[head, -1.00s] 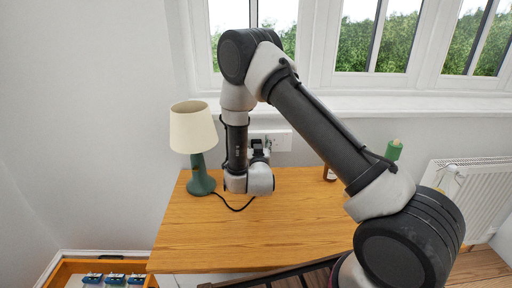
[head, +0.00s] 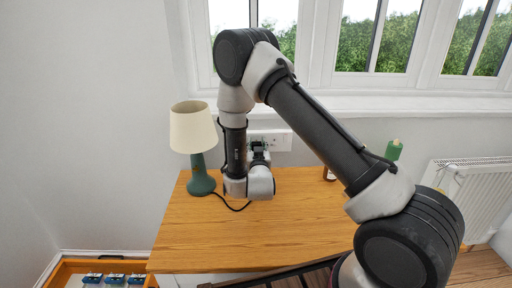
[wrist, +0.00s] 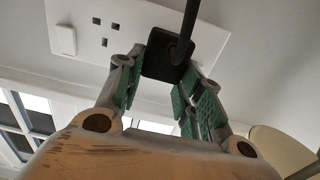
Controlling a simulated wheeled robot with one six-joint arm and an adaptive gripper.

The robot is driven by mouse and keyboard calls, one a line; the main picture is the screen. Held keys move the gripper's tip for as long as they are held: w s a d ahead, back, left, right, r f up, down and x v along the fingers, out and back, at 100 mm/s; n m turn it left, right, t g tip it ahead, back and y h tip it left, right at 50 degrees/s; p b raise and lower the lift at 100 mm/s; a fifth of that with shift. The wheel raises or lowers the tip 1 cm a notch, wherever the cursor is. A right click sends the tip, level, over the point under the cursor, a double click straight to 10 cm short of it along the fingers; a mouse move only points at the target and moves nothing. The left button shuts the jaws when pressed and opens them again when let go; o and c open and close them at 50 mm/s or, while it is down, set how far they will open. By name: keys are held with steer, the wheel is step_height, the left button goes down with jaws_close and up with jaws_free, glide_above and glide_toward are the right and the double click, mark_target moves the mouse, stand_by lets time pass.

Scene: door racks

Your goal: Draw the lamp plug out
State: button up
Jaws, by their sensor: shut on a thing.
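The lamp (head: 192,129) has a cream shade and a green base and stands at the back left of the wooden table. Its black cord (head: 232,207) runs across the table behind my wrist. In the wrist view the black plug (wrist: 158,64) is in front of the right part of the white socket plate (wrist: 75,13), its cord (wrist: 188,25) leading off it. My gripper (wrist: 165,62) is shut on the plug, a green-padded finger on each side. The plug's pins are hidden, so I cannot tell how deep it sits. The socket plate also shows in the head view (head: 283,141).
A green bottle (head: 393,150) stands at the back right, partly behind my arm. A radiator (head: 470,177) is on the right. The window sill (head: 420,107) runs above the socket. The table's (head: 230,245) front left is clear.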

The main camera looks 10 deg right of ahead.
mark_target(257, 145)
steer(key=shift+s+a, duration=0.2)
steer(key=shift+s, duration=0.75)
steer(key=shift+s+a, duration=0.15)
steer(key=shift+s, duration=0.8)
